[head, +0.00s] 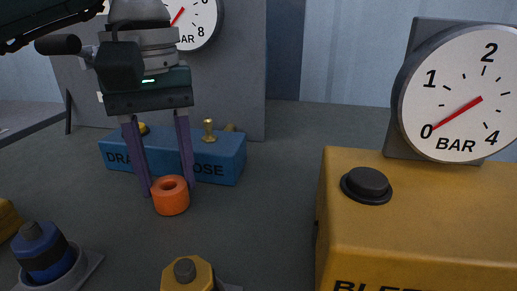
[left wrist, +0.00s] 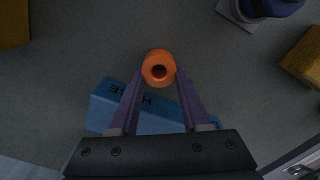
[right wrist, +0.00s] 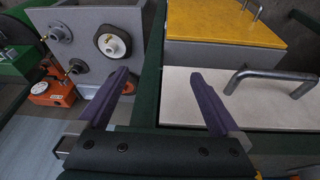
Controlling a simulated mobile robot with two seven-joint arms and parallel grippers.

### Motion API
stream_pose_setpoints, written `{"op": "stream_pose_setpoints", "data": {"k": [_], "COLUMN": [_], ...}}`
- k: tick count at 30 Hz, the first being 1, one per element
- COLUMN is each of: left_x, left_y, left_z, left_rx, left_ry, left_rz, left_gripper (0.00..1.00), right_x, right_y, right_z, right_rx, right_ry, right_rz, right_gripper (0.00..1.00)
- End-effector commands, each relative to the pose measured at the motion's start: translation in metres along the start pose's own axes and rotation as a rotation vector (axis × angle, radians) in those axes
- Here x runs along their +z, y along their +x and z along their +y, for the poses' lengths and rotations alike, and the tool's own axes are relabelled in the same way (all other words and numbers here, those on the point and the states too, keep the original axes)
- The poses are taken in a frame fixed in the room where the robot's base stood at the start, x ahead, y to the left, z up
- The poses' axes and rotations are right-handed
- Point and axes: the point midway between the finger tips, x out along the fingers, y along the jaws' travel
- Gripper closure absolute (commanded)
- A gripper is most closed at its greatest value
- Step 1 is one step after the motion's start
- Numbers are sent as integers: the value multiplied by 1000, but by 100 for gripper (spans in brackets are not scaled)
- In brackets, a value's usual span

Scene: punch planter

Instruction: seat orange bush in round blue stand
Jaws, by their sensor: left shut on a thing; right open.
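The orange bush (head: 171,204) is a short ring with a hole through it. My left gripper (head: 168,186) is shut on it, one finger on each side, pointing down. The left wrist view shows the bush (left wrist: 158,55) between the fingertips. I cannot tell whether its underside touches the grey surface. A round blue piece (head: 33,242) with a dark band and grey knob sits on a grey plate at lower left, apart from the bush; it looks like the blue stand. It is partly cut off in the left wrist view (left wrist: 268,7). My right gripper (right wrist: 160,76) is open and empty.
A blue box (head: 215,165) lies behind the bush. A yellow octagonal piece (head: 202,273) with a grey knob stands in front. A large yellow block (head: 420,215) with a gauge is at right. Bare grey surface lies between. The right wrist view shows a metal handle (right wrist: 270,75).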

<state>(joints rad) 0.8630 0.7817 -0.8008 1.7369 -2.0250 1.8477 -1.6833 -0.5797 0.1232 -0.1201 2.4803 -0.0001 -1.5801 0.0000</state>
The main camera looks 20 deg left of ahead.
Motion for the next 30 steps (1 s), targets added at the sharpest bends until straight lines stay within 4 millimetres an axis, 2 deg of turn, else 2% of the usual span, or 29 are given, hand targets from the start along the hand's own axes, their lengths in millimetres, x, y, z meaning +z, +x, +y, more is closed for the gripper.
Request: {"op": "stream_pose_setpoints", "data": {"k": [4,5,12,19,23,26,30], "left_x": [0,0,0,0,0,-1,-1], "left_y": [4,3,2,2,-6,-23,-56], "left_z": [0,0,0,0,0,0,1], "left_rx": [0,0,-1,0,1,3,3], "left_ry": [0,0,0,0,0,1,1], "left_rz": [1,0,0,0,1,4,5], "left_gripper": [100,51,24,23,23,23,23], "right_x": [1,1,1,1,-1,-2,-4], "right_y": [4,3,3,2,-2,-6,-12], "right_z": [0,0,0,-1,-1,-1,-1], "right_rx": [0,0,0,-1,-3,-3,-4], "right_ry": [0,0,0,2,3,4,5], "right_rz": [0,0,0,0,0,0,0], "right_gripper": [0,0,0,0,0,0,0]}}
